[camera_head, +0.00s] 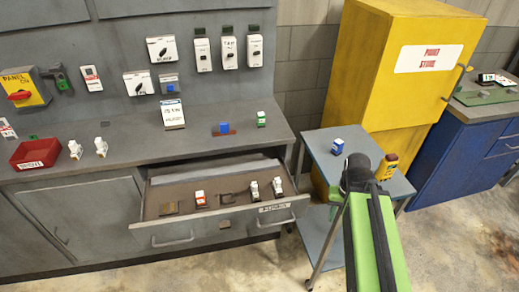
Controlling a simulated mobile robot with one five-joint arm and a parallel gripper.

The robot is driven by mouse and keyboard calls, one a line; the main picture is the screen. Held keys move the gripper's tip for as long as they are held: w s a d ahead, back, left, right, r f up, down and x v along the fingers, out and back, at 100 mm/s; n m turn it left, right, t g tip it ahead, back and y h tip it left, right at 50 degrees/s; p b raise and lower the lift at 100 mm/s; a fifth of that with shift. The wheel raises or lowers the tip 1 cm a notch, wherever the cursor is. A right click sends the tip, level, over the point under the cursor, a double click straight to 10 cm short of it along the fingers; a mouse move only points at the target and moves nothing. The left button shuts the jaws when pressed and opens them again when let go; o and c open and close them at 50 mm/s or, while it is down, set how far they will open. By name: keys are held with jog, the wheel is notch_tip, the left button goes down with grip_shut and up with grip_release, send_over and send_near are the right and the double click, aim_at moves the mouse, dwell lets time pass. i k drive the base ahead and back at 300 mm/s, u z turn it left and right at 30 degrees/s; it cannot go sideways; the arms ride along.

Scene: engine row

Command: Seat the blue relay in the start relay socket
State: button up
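Several small blue things show, and I cannot tell which is the relay. A blue block (224,128) sits on a dark red base on the grey counter. A blue-and-white block (338,146) stands on the grey-blue cart at the right. The start relay socket cannot be told for sure; a small grey unit with a blue lower part (170,87) is mounted on the back panel, its label too small to read. My gripper (358,170) is the dark end of my green arm, over the cart. Its fingers cannot be made out, nor whether it holds anything.
An open drawer (171,238) with several small parts juts out below the counter. A red bin (36,153) stands at the counter's left. A yellow container (387,166) stands on the cart (318,141) near my gripper. A yellow cabinet (372,75) rises behind it.

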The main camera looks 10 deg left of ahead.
aim_at(170, 215)
jog(key=z, duration=0.65)
jog(key=k, duration=0.1)
jog(key=u, duration=1.7)
jog(key=i, duration=1)
jog(key=u, duration=0.3)
